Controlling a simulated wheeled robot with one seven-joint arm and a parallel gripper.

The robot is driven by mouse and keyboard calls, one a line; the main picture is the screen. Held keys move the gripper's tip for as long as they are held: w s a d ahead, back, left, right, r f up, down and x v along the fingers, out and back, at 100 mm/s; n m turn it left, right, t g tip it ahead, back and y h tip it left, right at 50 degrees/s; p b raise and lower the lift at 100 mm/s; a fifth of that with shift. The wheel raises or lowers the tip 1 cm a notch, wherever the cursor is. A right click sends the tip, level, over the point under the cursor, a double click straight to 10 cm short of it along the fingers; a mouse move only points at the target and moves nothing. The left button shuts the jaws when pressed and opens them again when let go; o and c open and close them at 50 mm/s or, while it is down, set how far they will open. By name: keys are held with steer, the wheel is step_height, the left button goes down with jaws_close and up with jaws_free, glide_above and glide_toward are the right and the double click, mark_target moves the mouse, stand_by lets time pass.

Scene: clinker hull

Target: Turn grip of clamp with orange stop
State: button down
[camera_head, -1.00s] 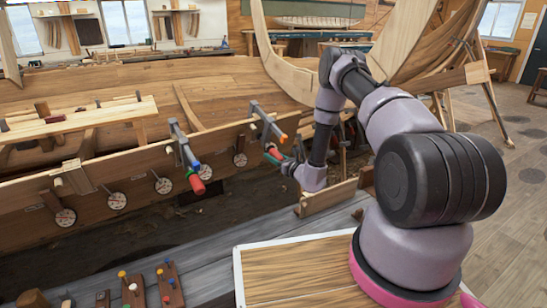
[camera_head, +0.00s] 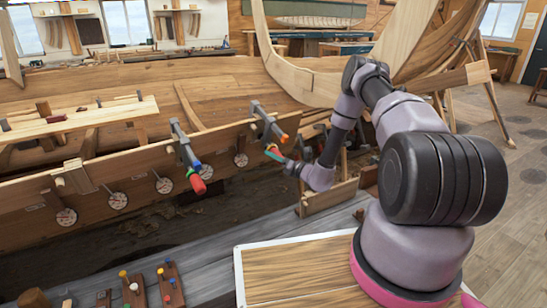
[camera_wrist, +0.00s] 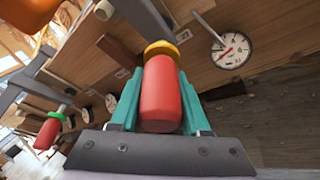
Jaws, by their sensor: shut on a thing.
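The clamp with the orange stop (camera_head: 283,137) hangs on the plank edge, right of centre in the head view. In the wrist view its red grip (camera_wrist: 161,98) lies between the teal fingers of my gripper (camera_wrist: 160,78), which is shut on it from both sides. A yellow collar (camera_wrist: 161,47) sits just beyond the grip. The orange stop also shows blurred and large at the top left of the wrist view (camera_wrist: 28,12). In the head view my gripper (camera_head: 274,152) is small and partly covers the grip.
A second clamp with a blue stop (camera_head: 196,164) and red grip (camera_head: 197,184) hangs to the left; a green collar (camera_wrist: 62,117) shows on it in the wrist view. Round dials (camera_wrist: 231,50) line the plank. A bench with coloured pegs (camera_head: 134,288) is in front.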

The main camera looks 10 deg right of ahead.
steer(key=shift+m+y, duration=0.4)
steer(key=shift+m, duration=0.1)
stand_by(0.3)
steer(key=shift+c, duration=1.9)
jaws_free()
steer(key=v, duration=1)
steer(key=shift+s+d, duration=0.25)
steer(key=shift+s, duration=0.1)
